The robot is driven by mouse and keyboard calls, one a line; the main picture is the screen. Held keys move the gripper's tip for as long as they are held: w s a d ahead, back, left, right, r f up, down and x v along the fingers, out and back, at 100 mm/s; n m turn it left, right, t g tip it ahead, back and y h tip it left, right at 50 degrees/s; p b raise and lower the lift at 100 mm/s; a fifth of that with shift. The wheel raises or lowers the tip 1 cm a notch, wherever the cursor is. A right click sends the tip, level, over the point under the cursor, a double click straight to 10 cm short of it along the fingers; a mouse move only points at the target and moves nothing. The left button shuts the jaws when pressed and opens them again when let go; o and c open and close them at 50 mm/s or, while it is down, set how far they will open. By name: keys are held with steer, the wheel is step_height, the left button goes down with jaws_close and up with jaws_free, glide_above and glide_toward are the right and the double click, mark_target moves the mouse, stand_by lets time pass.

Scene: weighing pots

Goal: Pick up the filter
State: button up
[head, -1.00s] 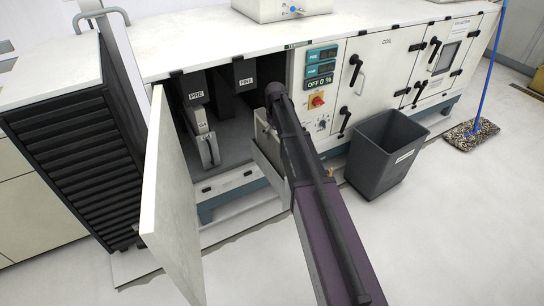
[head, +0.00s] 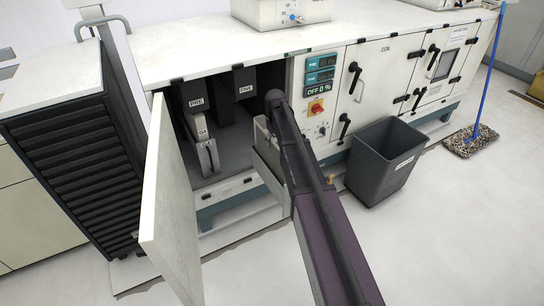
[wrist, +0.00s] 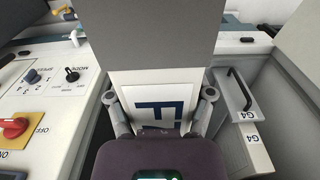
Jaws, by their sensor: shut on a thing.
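The filter in my grip shows in the wrist view as a pale panel (wrist: 135,85) with a dark blue letter F. The fingers of my gripper (wrist: 160,95) are shut on it, one on each side. In the head view this filter (head: 269,167) is a grey-white panel at the right side of the open cabinet bay, partly behind my arm. Its far part is hidden. Other filters marked G4 (head: 208,157) stand under the PRE slot; a G4 label and handle (wrist: 236,90) show at the right in the wrist view.
The open cabinet door (head: 165,205) stands left of the bay. The control panel with a red switch (head: 316,107) is close to the right. A dark bin (head: 385,160) stands on the floor right of my arm. A louvred unit (head: 70,150) is at the left.

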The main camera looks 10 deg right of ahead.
steer(key=shift+r, duration=0.1)
step_height(320, 180, up, 18)
steer(key=p, duration=1.8)
steer(key=shift+w, duration=0.2)
stand_by(1.3)
steer(key=shift+d, duration=0.15)
